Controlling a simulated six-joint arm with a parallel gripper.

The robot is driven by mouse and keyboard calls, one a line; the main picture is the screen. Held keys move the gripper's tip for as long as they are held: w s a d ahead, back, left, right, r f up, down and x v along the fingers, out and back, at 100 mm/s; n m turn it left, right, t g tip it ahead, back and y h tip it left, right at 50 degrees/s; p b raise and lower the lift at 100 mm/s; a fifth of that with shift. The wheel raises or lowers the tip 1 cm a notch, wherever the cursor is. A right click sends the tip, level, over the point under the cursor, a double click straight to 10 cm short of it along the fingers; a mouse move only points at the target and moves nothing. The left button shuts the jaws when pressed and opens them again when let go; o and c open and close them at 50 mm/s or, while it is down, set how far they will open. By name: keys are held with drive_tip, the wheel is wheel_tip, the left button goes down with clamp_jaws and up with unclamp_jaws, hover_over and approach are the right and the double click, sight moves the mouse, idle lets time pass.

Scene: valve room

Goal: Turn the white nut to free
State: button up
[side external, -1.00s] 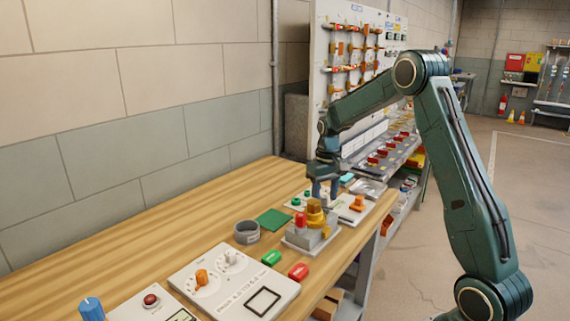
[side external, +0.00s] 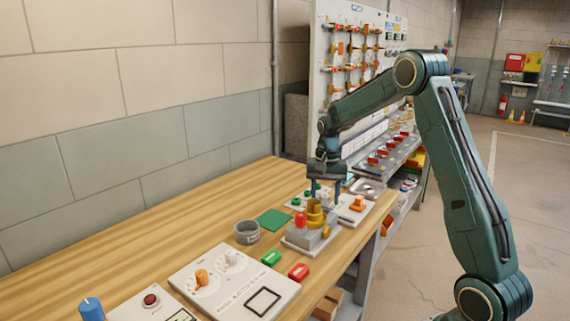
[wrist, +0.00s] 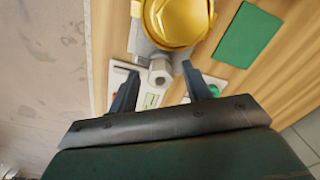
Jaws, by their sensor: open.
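A pale hexagonal nut (wrist: 160,73) sits on the end of the grey valve block, below the yellow part (wrist: 176,20) in the wrist view. My gripper (wrist: 160,84) is open, with one finger on each side of the nut in that view; contact is not visible. In the side view my gripper (side external: 325,190) hangs just beyond the yellow part (side external: 315,213), and the nut is hidden. A white knob (side external: 231,258) on a dial also stands on the near panel; I cannot tell which one the task names. The "free" mark is not readable.
A red knob (side external: 300,219) stands beside the yellow part. A green square (side external: 273,219), a grey ring (side external: 247,232) and green and red blocks (side external: 299,271) lie nearby. The near panel (side external: 210,290) also carries an orange knob (side external: 202,277).

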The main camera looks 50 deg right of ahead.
sight(325, 196)
drive_tip(key=m, duration=0.7)
drive_tip(key=shift+m, duration=0.4)
wheel_tip(325, 196, up, 14)
drive_tip(key=s+a+r+n+t, duration=0.2)
drive_tip(key=s+a+n, duration=0.4)
drive_tip(key=s+a, duration=0.2)
drive_tip(key=s+a+r+n+t, duration=0.1)
drive_tip(key=s+a+r+n, duration=0.2)
drive_tip(key=s+a+n, duration=0.4)
drive_tip(key=shift+s+a+r+t+h, duration=0.15)
drive_tip(key=shift+s+a+t+h, duration=0.25)
drive_tip(key=shift+a, duration=1.55)
drive_tip(key=shift+s+n, duration=0.1)
drive_tip(key=shift+n, duration=0.2)
drive_tip(key=s+a+f+n+t, duration=0.1)
drive_tip(key=s+a+f+n, duration=0.3)
drive_tip(key=s+n, duration=0.2)
drive_tip(key=s, duration=0.2)
drive_tip(key=shift+s+a+f+t+y, duration=0.15)
drive_tip(key=shift+s+t+y, duration=0.15)
drive_tip(key=shift+t+y, duration=0.1)
